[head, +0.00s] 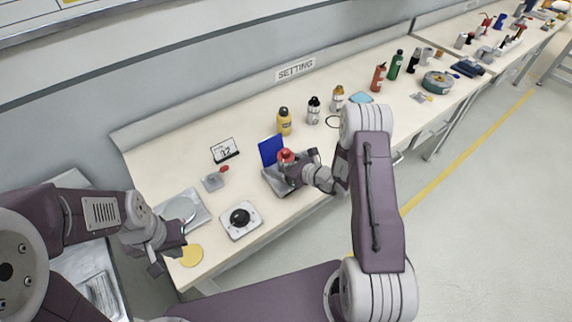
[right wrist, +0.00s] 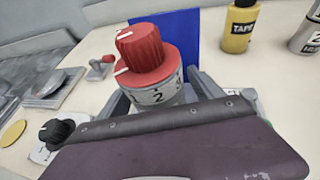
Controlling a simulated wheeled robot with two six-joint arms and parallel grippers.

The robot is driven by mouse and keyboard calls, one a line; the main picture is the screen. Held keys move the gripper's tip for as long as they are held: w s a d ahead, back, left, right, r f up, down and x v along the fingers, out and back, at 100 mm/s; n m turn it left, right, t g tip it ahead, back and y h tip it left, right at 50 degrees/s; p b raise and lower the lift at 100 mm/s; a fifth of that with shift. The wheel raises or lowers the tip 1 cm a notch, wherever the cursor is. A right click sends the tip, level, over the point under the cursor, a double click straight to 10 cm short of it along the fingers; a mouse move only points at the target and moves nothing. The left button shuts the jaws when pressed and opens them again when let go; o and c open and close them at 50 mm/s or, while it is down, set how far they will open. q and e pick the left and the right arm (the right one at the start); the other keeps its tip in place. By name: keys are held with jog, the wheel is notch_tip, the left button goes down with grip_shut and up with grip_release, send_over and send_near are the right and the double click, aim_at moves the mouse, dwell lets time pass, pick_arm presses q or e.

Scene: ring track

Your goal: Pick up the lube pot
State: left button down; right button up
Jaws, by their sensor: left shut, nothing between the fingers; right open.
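No label reading lube pot is legible, so I cannot tell for sure which thing it is. A small grey block with a red-topped piece (head: 213,181) stands left of the blue panel; it also shows in the right wrist view (right wrist: 99,68). My right gripper (head: 299,161) is open, its fingers on either side of a numbered grey cylinder with a red knob (right wrist: 143,50); contact is unclear. The red knob also shows in the head view (head: 286,155). My left gripper (head: 168,262) is shut and empty by the bench's front left edge, beside a yellow disc (head: 191,255).
A black knob on a plate (head: 240,220) lies between the grippers. A blue panel (head: 271,149) stands behind the red knob. A yellow bottle (head: 284,122), other bottles (head: 314,110) and a small card (head: 225,150) stand further back. The bench (head: 190,160) has bare room at its back left.

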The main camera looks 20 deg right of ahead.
jog(key=shift+w+a+f, duration=0.1)
jog(key=shift+w, duration=0.05)
jog(key=c, duration=1.6)
